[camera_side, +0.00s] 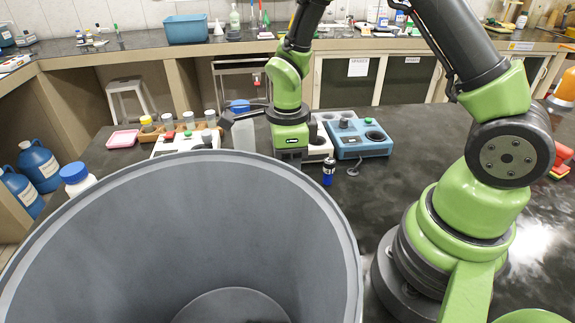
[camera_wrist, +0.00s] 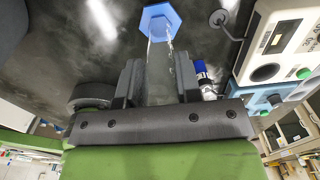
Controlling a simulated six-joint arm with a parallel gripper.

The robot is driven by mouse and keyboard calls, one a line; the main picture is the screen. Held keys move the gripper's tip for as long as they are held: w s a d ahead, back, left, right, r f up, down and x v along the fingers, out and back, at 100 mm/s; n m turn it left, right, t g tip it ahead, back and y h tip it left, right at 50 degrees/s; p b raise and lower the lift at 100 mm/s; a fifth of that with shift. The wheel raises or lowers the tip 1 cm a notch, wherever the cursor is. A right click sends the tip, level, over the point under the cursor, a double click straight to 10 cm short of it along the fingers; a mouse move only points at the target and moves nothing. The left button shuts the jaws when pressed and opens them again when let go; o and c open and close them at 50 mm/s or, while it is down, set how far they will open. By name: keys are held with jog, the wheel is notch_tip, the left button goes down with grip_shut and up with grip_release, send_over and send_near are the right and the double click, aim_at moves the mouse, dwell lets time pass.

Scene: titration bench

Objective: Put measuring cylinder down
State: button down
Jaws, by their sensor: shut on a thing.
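The measuring cylinder (camera_wrist: 159,58) is clear, with a blue hexagonal base (camera_wrist: 160,19). In the wrist view it sits between the two dark fingers of my gripper (camera_wrist: 158,82), which is shut on it. The base points away from my wrist, over the dark bench top. I cannot tell whether the base touches the bench.
The large grey open vessel (camera_side: 190,215) fills the side view's foreground. A small blue-and-black vial (camera_side: 328,173) stands right of my gripper, near a blue instrument (camera_side: 358,138). Bottles in a rack (camera_side: 170,128) and a pink tray (camera_side: 124,140) are left. The bench at right is mostly bare.

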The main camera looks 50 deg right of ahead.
jog(key=shift+f, duration=0.5)
jog(key=shift+f, duration=0.1)
jog(key=c, duration=0.8)
grip_release()
notch_tip(320, 180, up, 12)
jog(key=s+a+r+n+t+y, duration=0.2)
jog(key=s+r+n+t, duration=0.5)
jog(key=n, duration=1.6)
jog(key=shift+s+a+r, duration=0.35)
jog(key=shift+s+r, duration=1.65)
jog(key=shift+s, duration=1.5)
